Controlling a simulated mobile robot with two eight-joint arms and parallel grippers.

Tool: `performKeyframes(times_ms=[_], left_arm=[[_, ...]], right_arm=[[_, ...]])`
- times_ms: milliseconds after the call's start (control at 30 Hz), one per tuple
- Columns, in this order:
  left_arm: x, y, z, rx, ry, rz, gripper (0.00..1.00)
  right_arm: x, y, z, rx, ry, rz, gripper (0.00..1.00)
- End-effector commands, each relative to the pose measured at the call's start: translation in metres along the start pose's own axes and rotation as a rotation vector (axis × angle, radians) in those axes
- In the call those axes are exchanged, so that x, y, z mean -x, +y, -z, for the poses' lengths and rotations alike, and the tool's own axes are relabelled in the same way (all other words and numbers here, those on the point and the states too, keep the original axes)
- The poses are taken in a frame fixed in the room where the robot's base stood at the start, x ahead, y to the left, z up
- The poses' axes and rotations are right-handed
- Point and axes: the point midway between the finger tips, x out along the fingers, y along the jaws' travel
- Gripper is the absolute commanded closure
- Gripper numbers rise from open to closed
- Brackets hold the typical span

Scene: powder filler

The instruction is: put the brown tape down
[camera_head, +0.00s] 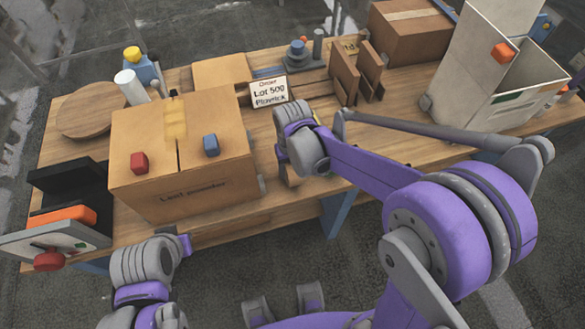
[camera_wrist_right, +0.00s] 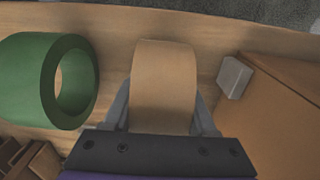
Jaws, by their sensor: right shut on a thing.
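The brown tape (camera_wrist_right: 163,85) is between the two fingers of my right gripper (camera_wrist_right: 163,110) in the right wrist view, and the gripper is shut on it. Wood tabletop shows around the tape; whether it touches the table is unclear. In the head view my right gripper (camera_head: 292,172) is over the table's front edge, just right of the large cardboard box, and mostly hidden by its own wrist. My left gripper (camera_head: 183,245) is low at the front, below the box; its fingers are not clear.
A green tape roll (camera_wrist_right: 82,85) lies left of the brown tape. A small grey block (camera_wrist_right: 234,77) is at the right, beside the cardboard box (camera_head: 180,170). A sign (camera_head: 269,91) and brown upright panels (camera_head: 345,75) stand behind. A white bin (camera_head: 490,85) is far right.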

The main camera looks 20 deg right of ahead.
Motion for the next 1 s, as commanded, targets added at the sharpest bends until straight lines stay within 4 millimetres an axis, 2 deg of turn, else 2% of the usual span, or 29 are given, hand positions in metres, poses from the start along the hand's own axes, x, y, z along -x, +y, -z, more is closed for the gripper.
performKeyframes(times_ms=[33,200,567,667,1000], left_arm=[[-0.002,0.000,-0.002,0.000,-0.001,0.000,1.00],[-0.001,0.000,-0.001,0.000,-0.001,0.000,1.00],[0.003,0.000,0.003,0.000,0.002,0.000,1.00],[0.004,0.000,0.003,0.000,0.002,0.000,1.00],[0.011,0.000,0.010,0.000,0.008,0.000,1.00]], right_arm=[[-0.003,0.000,0.000,0.000,-0.001,0.000,0.41],[-0.001,0.000,0.000,0.000,0.000,0.000,0.13],[0.004,0.000,0.000,0.000,0.001,0.000,0.13],[0.017,0.000,0.000,0.000,0.000,0.000,0.13],[0.089,0.000,0.000,0.000,0.000,0.000,0.13]])
